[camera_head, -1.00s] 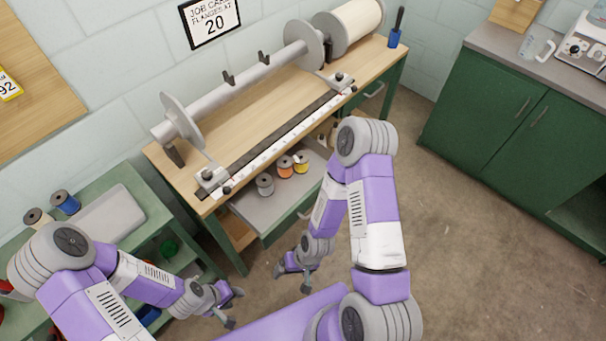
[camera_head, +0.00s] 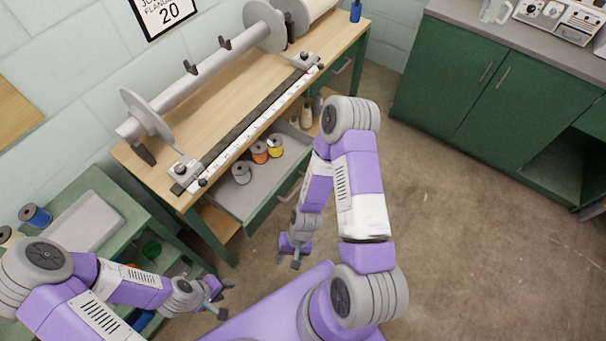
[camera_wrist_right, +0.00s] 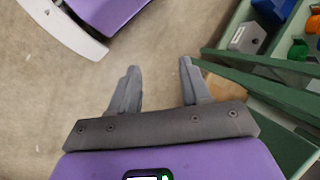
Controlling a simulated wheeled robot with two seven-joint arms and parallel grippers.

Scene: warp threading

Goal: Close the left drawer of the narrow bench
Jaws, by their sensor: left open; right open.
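The narrow bench (camera_head: 215,105) has a wooden top and green legs. Its left drawer (camera_head: 262,213) is pulled out, showing a grey tray with white, orange and yellow spools and a green front with a handle. My right gripper (camera_head: 290,258) is open and empty, in front of and below the drawer front, apart from it. In the right wrist view its two fingers (camera_wrist_right: 158,85) are spread over bare floor, with green framework to the right. My left gripper (camera_head: 224,298) is open and empty, at the lower left, near the green shelf cart.
A roller with flanges (camera_head: 205,90) and a ruler strip lie on the bench top. Green cabinets (camera_head: 470,90) stand at right. The floor (camera_head: 450,250) between is clear.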

